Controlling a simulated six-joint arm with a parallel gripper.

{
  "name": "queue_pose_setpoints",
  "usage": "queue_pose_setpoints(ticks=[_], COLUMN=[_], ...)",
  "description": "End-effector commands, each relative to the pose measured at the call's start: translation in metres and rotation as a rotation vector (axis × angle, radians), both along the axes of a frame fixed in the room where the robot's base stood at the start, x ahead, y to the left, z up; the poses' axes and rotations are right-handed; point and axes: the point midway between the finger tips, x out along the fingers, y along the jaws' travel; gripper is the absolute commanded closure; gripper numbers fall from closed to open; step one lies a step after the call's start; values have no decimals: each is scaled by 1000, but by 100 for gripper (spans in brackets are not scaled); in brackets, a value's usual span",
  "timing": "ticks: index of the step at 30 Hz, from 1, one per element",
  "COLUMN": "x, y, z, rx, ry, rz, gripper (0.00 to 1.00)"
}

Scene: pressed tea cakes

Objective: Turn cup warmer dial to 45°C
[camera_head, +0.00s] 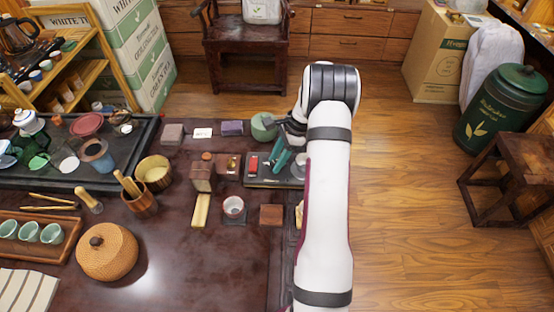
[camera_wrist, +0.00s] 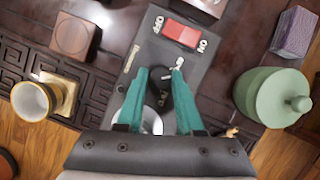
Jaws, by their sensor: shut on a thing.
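The cup warmer (camera_wrist: 160,50) is a dark grey slab with a red switch (camera_wrist: 181,33) between OFF and ON marks. It also shows in the head view (camera_head: 260,182), left of my arm. My gripper (camera_wrist: 159,72) has teal fingers pointing down at the warmer's top. A pale round part (camera_wrist: 152,122) shows behind the fingers. In the head view my gripper (camera_head: 275,160) is over the warmer.
A green lidded jar (camera_wrist: 275,98) stands close on the right in the wrist view, with a purple block (camera_wrist: 294,33) beyond it. A small white cup (camera_wrist: 32,100) and a brown block (camera_wrist: 74,37) are on the left. Many tea items fill the table's left side.

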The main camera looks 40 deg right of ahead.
Motion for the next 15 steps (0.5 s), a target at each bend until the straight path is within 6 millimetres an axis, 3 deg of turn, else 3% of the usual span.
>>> queue_pose_setpoints(ticks=[15], x=[2], y=[-1], z=[0], rx=[-1], ry=[0], rz=[368], gripper=[100])
